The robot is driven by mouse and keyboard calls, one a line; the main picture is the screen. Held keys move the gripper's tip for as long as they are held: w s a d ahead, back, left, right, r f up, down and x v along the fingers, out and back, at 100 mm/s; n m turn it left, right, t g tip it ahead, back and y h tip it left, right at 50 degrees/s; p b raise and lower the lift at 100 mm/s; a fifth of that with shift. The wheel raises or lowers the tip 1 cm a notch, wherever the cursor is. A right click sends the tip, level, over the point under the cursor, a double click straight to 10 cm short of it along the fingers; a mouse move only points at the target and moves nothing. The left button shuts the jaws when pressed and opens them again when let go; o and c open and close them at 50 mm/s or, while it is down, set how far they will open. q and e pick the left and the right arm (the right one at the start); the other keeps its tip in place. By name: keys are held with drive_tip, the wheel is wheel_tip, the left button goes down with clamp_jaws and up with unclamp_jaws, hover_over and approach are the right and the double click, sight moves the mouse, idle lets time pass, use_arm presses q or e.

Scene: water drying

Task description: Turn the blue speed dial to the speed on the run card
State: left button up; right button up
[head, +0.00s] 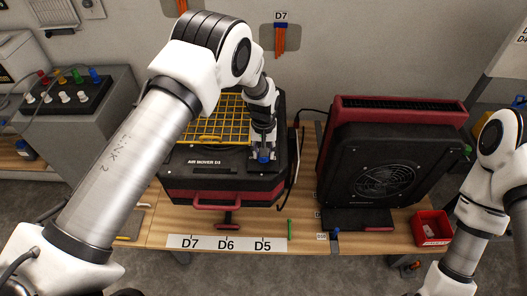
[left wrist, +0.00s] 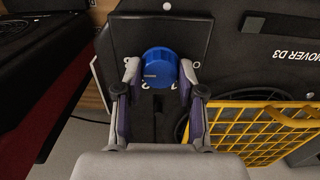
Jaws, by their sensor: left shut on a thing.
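The blue speed dial (left wrist: 160,68) is a round knob on a black panel, with small white marks around it in the left wrist view. In the head view the dial (head: 264,156) sits at the right front of the black air mover labelled D3 (head: 225,183). My left gripper (left wrist: 161,78) is shut on the dial, one finger at each side; in the head view the gripper (head: 263,146) comes down onto it from above. I cannot make out a run card. My right gripper is out of view.
A yellow grille (head: 218,118) lies behind the dial. A red and black machine (head: 385,165) stands to the right, with a red bin (head: 432,228) beside it. A white strip marked D7, D6, D5 (head: 228,244) runs along the table's front edge. A green stick (head: 290,229) is nearby.

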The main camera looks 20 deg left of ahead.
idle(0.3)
use_arm(q)
drive_tip(key=o, duration=1.1)
drive_tip(key=shift+o, duration=0.2)
wheel_tip(320, 180, up, 12)
